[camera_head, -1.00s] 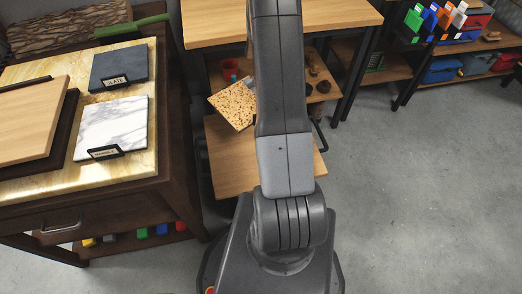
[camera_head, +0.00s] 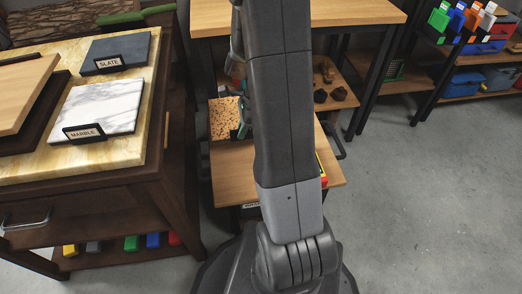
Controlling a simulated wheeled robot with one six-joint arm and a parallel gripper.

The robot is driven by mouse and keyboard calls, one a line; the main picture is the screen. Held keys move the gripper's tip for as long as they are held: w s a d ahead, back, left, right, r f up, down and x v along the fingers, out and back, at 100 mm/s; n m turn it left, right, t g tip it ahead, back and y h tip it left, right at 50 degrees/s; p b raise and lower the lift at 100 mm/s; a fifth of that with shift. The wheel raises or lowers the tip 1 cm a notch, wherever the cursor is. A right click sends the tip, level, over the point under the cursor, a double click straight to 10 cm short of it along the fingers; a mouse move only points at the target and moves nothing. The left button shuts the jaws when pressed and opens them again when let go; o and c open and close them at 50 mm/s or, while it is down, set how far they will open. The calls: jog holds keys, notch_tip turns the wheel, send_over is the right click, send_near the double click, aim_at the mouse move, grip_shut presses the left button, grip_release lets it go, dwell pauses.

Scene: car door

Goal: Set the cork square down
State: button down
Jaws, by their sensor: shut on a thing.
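The cork square (camera_head: 223,117), tan with dark specks, shows in the head view just left of my arm. Its right part is hidden behind my arm. My gripper (camera_head: 241,119) is mostly hidden by the arm; a small part shows at the cork's right edge, shut on it. The cork appears just above or at the back edge of a light wooden surface (camera_head: 232,172); I cannot tell whether they touch.
A bench at left carries a marble slab (camera_head: 98,108) and a slate slab (camera_head: 117,51), each with a label. A wooden table (camera_head: 350,12) stands behind, with small dark items (camera_head: 338,94) on its lower shelf. Grey floor (camera_head: 430,190) is open at right.

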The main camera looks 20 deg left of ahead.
notch_tip(320, 180, down, 9)
jog(key=b, duration=0.4)
jog(key=shift+f, duration=0.2)
jog(key=shift+f, duration=0.15)
jog(key=c, duration=1.5)
grip_release()
jog(key=p+v, duration=0.5)
jog(key=v, duration=0.7)
